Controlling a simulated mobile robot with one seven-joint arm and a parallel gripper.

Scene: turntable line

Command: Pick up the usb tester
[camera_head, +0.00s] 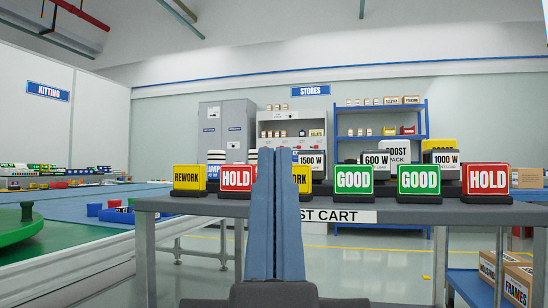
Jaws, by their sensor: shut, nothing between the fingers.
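I cannot make out a usb tester in this view. My gripper (277,152) is in the middle of the picture, its two long blue fingers pointing up and away, close together and empty. It appears in front of the grey cart (420,214) and hides part of its top and label. Behind the signs on the cart stand units marked 1500 W (311,158), 600 W (376,160) and 1000 W (445,159). They are partly hidden by the signs, and a white box marked BOOST PACK (397,149) shows behind them.
Along the cart's front edge stand yellow REWORK (189,178), red HOLD (237,178) and green GOOD (353,180) signs, with similar ones beside them. A green turntable (22,234) and several small parts are at left. Cardboard boxes (517,285) sit low at right.

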